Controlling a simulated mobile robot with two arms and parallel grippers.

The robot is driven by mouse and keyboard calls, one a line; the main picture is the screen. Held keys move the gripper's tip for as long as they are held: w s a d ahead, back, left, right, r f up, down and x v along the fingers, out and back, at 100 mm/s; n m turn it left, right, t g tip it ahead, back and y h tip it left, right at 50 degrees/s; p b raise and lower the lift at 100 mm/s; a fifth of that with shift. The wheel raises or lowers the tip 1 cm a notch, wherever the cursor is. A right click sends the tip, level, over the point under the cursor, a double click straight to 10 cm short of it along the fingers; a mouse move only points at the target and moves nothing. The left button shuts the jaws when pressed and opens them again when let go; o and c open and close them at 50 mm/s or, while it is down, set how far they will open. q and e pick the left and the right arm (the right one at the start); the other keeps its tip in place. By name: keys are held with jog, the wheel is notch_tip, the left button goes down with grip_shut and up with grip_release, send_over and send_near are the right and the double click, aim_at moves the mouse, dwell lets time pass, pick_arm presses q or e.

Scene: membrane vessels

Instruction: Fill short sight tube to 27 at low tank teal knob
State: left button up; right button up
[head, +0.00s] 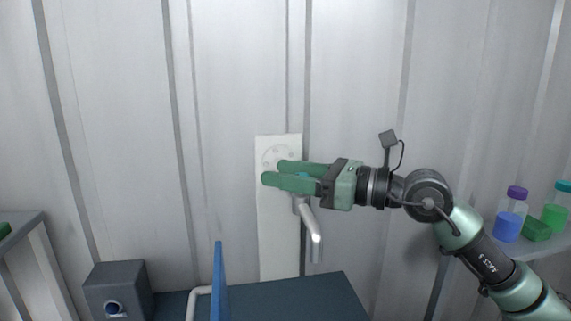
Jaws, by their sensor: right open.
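A white wall panel (279,235) carries a round bolted plate (279,153) and a metal spout (313,232) that points down. A small bit of teal (303,175), perhaps the teal knob, shows between the fingers of my right gripper (273,172); the rest of it is hidden. My right gripper is green, comes in from the right and is open, with its fingers in front of the panel above the spout. I cannot tell whether it touches the knob. No sight tube or scale can be made out. My left gripper is not in view.
A dark table (330,300) lies below the spout. A blue upright panel (218,285), a white bent tube (193,302) and a grey box (118,283) stand at lower left. A shelf (525,248) at right holds capped bottles and a green block (537,229).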

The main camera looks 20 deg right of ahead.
grip_shut()
jog(key=shift+y, duration=0.3)
jog(key=shift+s+a+n+g+y+b, duration=0.15)
jog(key=shift+s+n+g+y, duration=0.5)
jog(key=shift+n+g, duration=1.9)
jog(key=shift+s+a+n+g+y+b, duration=0.25)
jog(key=shift+n+g+y, duration=1.05)
jog(key=shift+g, duration=2.15)
jog(key=shift+s+n+g+y+b, duration=0.1)
jog(key=shift+s+n+g+y, duration=0.45)
jog(key=shift+n+g, duration=2.2)
jog(key=shift+s+g, duration=0.1)
jog(key=shift+g, duration=0.45)
grip_release()
